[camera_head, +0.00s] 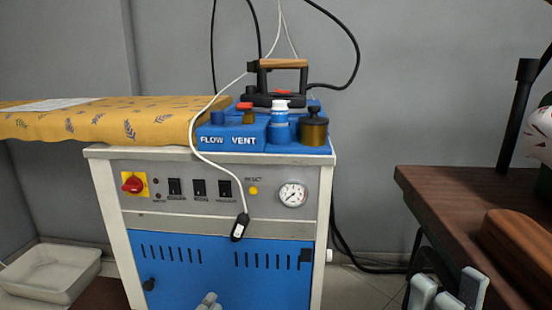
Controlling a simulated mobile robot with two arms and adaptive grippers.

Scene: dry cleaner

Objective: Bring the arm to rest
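My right gripper (448,290) shows at the bottom right edge, below the dark wooden table. Its two pale grey fingertips stand apart with a gap between them, and nothing shows in the gap. My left gripper (208,301) shows only as a small pale tip at the bottom edge, in front of the blue lower panel of the ironing station (170,265). The rest of it is out of the frame, so its opening cannot be made out. Neither gripper visibly touches anything.
A yellow patterned ironing board (110,122) is at left. A dark wooden table (450,188) holds a brown wooden piece (518,245). Cables hang about the station.

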